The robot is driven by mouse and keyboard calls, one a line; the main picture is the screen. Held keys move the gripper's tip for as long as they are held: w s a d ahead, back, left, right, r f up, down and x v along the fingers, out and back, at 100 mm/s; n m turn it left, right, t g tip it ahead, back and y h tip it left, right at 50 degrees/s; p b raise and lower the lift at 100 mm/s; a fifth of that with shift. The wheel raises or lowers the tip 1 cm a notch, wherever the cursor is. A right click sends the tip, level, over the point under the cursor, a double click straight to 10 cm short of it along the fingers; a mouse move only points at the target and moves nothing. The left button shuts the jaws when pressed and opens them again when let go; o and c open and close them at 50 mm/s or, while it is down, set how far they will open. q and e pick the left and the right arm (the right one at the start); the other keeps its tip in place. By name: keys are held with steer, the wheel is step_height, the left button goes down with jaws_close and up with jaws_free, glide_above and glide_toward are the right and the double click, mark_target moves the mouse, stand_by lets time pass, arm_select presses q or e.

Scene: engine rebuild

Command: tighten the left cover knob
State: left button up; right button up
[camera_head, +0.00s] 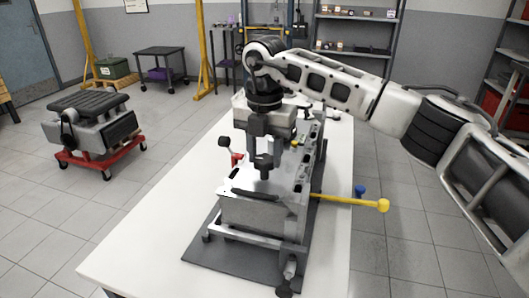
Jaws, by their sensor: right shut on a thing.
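The engine block (250,212) stands on a metal frame on a dark mat (200,252) on the white table. My right gripper (264,168) reaches down from above to the light cover plate on top of the engine. Its fingers are shut on a small dark piece at the cover, which I take to be the left cover knob. The knob is mostly hidden by the fingers, so its turn and seating cannot be told. My left gripper is not in view.
A yellow bar (345,201) with a ball end sticks out right of the engine, near a blue knob (359,190). A black ball-ended lever (225,142) stands at the engine's left. The white table (150,240) is clear at left. A red-based cart (95,140) stands beyond.

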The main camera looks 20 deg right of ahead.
mark_target(265, 158)
steer(key=shift+r+m, duration=0.1)
steer(key=shift+m, duration=1)
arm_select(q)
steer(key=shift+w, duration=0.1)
arm_select(e)
steer(key=o, duration=1)
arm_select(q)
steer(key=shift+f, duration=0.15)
arm_select(e)
step_height(265, 158, up, 16)
steer(key=shift+f, duration=0.1)
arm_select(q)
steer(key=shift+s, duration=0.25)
